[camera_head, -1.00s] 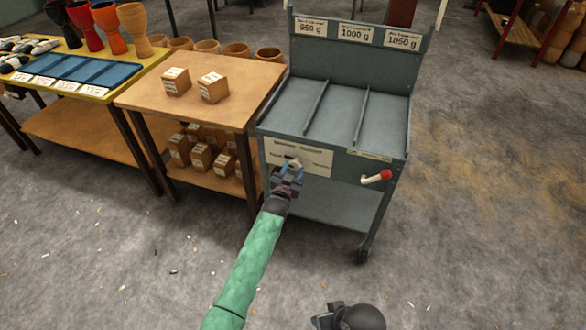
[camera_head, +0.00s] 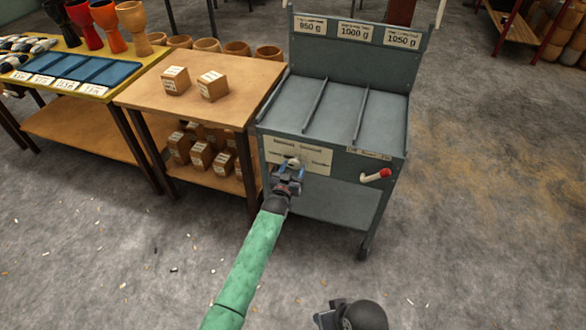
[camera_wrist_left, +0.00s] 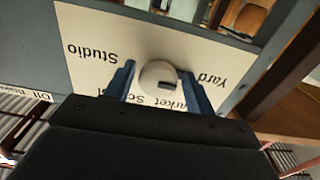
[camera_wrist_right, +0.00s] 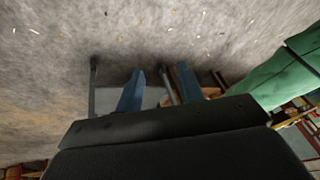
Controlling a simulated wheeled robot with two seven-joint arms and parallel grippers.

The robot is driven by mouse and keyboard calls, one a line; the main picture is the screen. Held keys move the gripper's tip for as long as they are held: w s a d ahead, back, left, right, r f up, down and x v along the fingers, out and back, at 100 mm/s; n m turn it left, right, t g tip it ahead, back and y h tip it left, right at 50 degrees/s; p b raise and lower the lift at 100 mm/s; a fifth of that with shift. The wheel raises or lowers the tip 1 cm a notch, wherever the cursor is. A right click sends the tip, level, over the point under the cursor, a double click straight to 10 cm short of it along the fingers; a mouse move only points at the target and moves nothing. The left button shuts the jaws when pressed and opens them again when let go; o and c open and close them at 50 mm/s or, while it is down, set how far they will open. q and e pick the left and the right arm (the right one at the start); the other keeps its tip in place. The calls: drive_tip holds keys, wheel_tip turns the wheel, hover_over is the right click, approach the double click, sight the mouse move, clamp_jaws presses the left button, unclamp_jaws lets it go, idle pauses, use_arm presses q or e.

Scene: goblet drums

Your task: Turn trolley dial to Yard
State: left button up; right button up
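The dial is a round white knob (camera_wrist_left: 157,76) on a cream label plate (camera_wrist_left: 95,35) on the trolley front. The plate reads Studio, Yard, Market and School, upside down in the left wrist view. A dark mark on the knob lies on its Yard and Market side; its exact setting is unclear. My left gripper (camera_wrist_left: 157,68) has one blue finger on each side of the knob, with narrow gaps visible. In the head view, my left gripper (camera_head: 289,172) is at the plate of the grey trolley (camera_head: 340,235). My right gripper (camera_wrist_right: 160,72) is open and empty, pointing at the floor.
A red-tipped lever (camera_head: 376,175) sticks out of the trolley front, right of the dial. A wooden table (camera_head: 215,110) with small boxes stands close on the left. Free floor (camera_head: 480,220) lies to the right.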

use_arm(q)
drive_tip(key=shift+o, duration=0.5)
use_arm(e)
drive_tip(key=shift+f, duration=0.1)
drive_tip(key=shift+w, duration=0.1)
use_arm(q)
drive_tip(key=v, duration=0.7)
drive_tip(key=shift+s+b, duration=0.35)
drive_tip(key=shift+b, duration=0.1)
use_arm(e)
drive_tip(key=shift+a+f+y, duration=0.3)
drive_tip(key=shift+a+f, duration=0.25)
drive_tip(key=shift+a, duration=0.2)
use_arm(q)
drive_tip(key=shift+a+r, duration=0.1)
use_arm(e)
drive_tip(key=shift+w+d, duration=0.1)
drive_tip(key=shift+d, duration=0.05)
